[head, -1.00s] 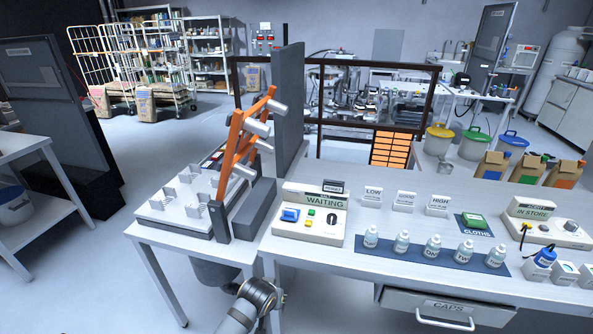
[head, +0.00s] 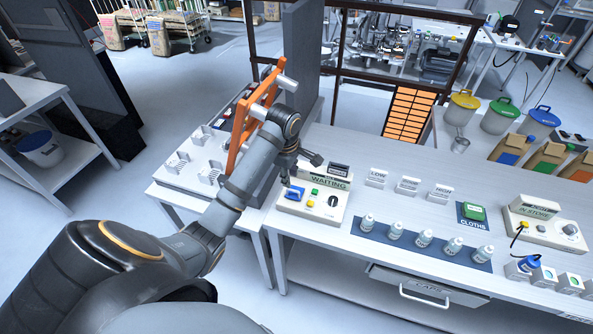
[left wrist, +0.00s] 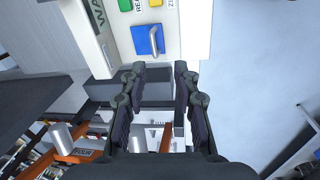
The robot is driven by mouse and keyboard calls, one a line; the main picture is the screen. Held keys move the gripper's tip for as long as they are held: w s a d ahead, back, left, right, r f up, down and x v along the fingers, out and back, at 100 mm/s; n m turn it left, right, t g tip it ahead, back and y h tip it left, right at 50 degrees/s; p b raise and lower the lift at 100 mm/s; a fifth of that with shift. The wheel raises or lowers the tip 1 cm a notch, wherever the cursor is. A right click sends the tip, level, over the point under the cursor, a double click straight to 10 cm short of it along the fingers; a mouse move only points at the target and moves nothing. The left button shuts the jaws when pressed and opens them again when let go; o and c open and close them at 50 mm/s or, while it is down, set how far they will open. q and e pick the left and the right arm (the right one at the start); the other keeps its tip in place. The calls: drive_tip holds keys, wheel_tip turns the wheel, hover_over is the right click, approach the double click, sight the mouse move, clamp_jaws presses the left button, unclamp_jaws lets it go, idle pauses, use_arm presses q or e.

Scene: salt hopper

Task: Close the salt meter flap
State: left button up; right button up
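The white meter box (head: 322,212) marked WAITING stands at the left of the bench. On it is a blue square part (head: 293,193) with a small metal handle, which also shows in the left wrist view (left wrist: 146,40); I take it for the flap but cannot read a label. Its exact angle is hard to tell. My left gripper (head: 287,178) is just above the box's left side, partly hidden by its own wrist. In the left wrist view its two fingers (left wrist: 159,68) are apart with nothing between them, and the blue part lies beyond the tips. My right gripper is not in view.
An orange slanted frame (head: 245,125) with grey cylinders and a dark upright panel (head: 305,60) stand close beside my left arm. Several bottles (head: 424,238) stand on a blue mat to the right. The bench front (head: 340,235) is clear.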

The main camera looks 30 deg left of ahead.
sight(292, 190)
use_arm(q)
drive_tip(key=shift+n, duration=0.7)
drive_tip(key=f+b, duration=0.2)
drive_tip(key=b, duration=0.1)
drive_tip(key=w+f+b, duration=0.1)
drive_tip(key=f+b, duration=0.3)
drive_tip(key=b, duration=0.1)
drive_tip(key=shift+w+a+b, duration=0.3)
drive_tip(key=shift+w+a, duration=0.05)
drive_tip(key=shift+w, duration=0.05)
drive_tip(key=shift+w+f+p, duration=0.1)
drive_tip(key=shift+f+p, duration=0.35)
drive_tip(key=shift+f, duration=0.5)
clamp_jaws()
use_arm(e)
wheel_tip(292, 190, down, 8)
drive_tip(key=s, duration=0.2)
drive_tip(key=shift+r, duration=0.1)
